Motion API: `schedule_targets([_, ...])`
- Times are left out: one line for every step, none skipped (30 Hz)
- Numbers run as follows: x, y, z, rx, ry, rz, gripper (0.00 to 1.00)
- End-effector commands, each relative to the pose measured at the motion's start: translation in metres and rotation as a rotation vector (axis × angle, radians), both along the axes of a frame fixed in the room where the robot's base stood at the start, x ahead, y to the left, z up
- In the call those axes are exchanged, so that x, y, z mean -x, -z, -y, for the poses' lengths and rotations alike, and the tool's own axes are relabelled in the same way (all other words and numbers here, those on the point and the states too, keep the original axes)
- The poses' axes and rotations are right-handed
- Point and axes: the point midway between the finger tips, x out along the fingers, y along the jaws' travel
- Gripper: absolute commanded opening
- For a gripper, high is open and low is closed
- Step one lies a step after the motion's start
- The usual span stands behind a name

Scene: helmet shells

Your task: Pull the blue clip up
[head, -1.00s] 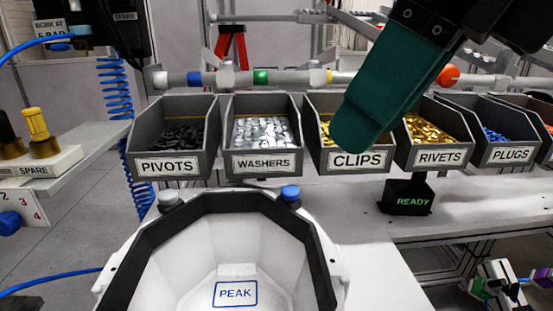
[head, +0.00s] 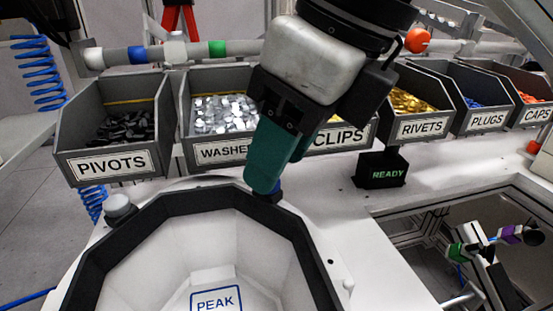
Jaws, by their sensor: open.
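The blue clip (head: 277,188) sits on the back rim of the white helmet shell (head: 150,265), right of centre. Only a small blue patch of it shows beside my finger; the rest is hidden. My gripper (head: 280,173) comes down from above with two teal fingers. The nearer finger is long and in front of the clip; the other shows partly behind it, to the right. The fingers are open, with their tips at the clip. I cannot tell whether they touch it.
A grey clip (head: 118,206) sits on the rim at the left. Behind the shell stand bins of pivots (head: 112,163), washers (head: 212,152), clips, rivets (head: 425,127), plugs (head: 487,120) and caps. A black READY box (head: 381,170) stands on the white bench at the right.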

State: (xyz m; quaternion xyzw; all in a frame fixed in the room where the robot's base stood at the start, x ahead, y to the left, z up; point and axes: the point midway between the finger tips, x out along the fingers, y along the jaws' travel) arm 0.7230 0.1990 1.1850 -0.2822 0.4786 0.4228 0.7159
Motion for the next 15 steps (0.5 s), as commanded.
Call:
schedule_targets([-0.001,0.006,-0.002,0.000,0.000,-0.001,0.47])
schedule_targets([-0.002,0.008,-0.003,0.000,0.000,-0.001,0.47])
schedule_targets([-0.002,0.011,-0.004,0.000,0.000,-0.001,0.47])
schedule_targets([-0.002,0.012,-0.004,0.000,0.000,-0.001,0.47])
schedule_targets([-0.003,0.014,-0.005,0.000,0.000,-0.001,0.47])
schedule_targets([-0.003,0.015,-0.005,0.000,0.000,0.000,0.47])
schedule_targets([-0.003,0.015,-0.005,0.000,0.000,0.000,0.47])
schedule_targets([-0.003,0.016,-0.006,0.000,0.000,0.000,0.47])
schedule_targets([-0.003,0.016,-0.006,0.000,0.000,0.001,0.47])
schedule_targets([-0.003,0.016,-0.006,0.000,0.000,0.001,0.47])
schedule_targets([-0.003,0.016,-0.006,0.000,0.000,0.001,0.47])
schedule_targets([-0.003,0.016,-0.006,0.000,0.000,0.001,0.47])
schedule_targets([-0.003,0.016,-0.006,0.000,0.000,0.001,0.47])
schedule_targets([-0.003,0.016,-0.006,0.000,0.000,0.001,0.47])
schedule_targets([-0.003,0.016,-0.006,0.000,0.000,0.001,0.46])
